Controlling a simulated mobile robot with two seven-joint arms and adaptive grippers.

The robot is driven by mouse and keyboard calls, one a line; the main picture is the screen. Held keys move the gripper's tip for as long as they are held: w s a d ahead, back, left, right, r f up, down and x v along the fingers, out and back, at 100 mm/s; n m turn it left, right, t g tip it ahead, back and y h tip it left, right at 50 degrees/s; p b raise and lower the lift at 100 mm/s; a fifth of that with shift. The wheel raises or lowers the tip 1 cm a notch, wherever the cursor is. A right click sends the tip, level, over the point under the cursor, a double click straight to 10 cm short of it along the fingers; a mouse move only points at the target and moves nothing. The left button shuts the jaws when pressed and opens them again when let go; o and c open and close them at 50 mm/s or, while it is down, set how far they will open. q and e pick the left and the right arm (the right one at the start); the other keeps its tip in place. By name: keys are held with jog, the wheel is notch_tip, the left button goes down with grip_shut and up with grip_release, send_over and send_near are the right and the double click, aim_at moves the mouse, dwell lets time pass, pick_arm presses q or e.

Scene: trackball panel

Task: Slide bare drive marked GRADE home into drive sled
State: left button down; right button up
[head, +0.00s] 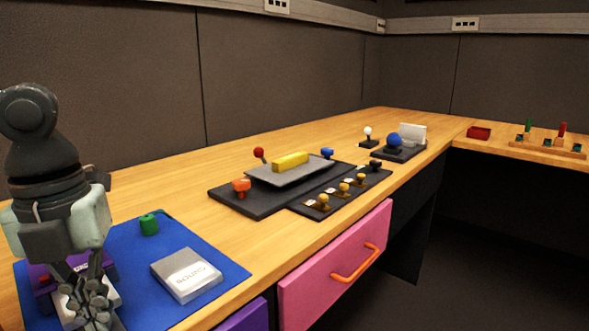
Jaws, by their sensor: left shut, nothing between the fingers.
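A purple drive sled (41,289) lies at the left of the blue mat (200,248), with a small red part on it. A pale grey block (66,311), seemingly a drive, sits at the sled. It is mostly hidden behind my left gripper (92,310), so its label cannot be read. My left gripper is shut, pointing down in front of the block, with nothing between its fingers; whether it touches the block is unclear. A second grey bare drive (186,275) lies flat on the mat to the right, its label seeming to read SOUND. My right gripper is out of view.
A green knob-like piece (149,225) stands at the mat's back. Right of the mat are a black panel (240,201) with a grey plate and yellow bar (290,162), and a blue trackball (394,140). A pink drawer (330,268) is below the desk edge.

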pick_arm(q)
jog(key=shift+f, duration=0.1)
jog(key=shift+b, duration=0.35)
jog(key=shift+w+a, duration=0.1)
dwell(0.7)
jog(key=shift+w+a+b, duration=0.15)
jog(key=shift+w+a, duration=1.1)
jog(key=shift+a, duration=0.2)
jog(key=shift+w+a+b, duration=0.15)
jog(key=shift+w+a, duration=1.05)
jog(key=shift+a, duration=0.25)
jog(key=shift+s+d+r+p, duration=0.15)
jog(key=shift+r+p, duration=0.45)
jog(key=shift+r, duration=0.65)
jog(key=shift+s+d+r+p, duration=0.1)
jog(key=shift+r+p, duration=0.5)
jog(key=shift+r, duration=0.6)
jog(key=shift+s+d+r+p, duration=0.15)
jog(key=shift+r+p, duration=0.45)
jog(key=shift+r, duration=0.65)
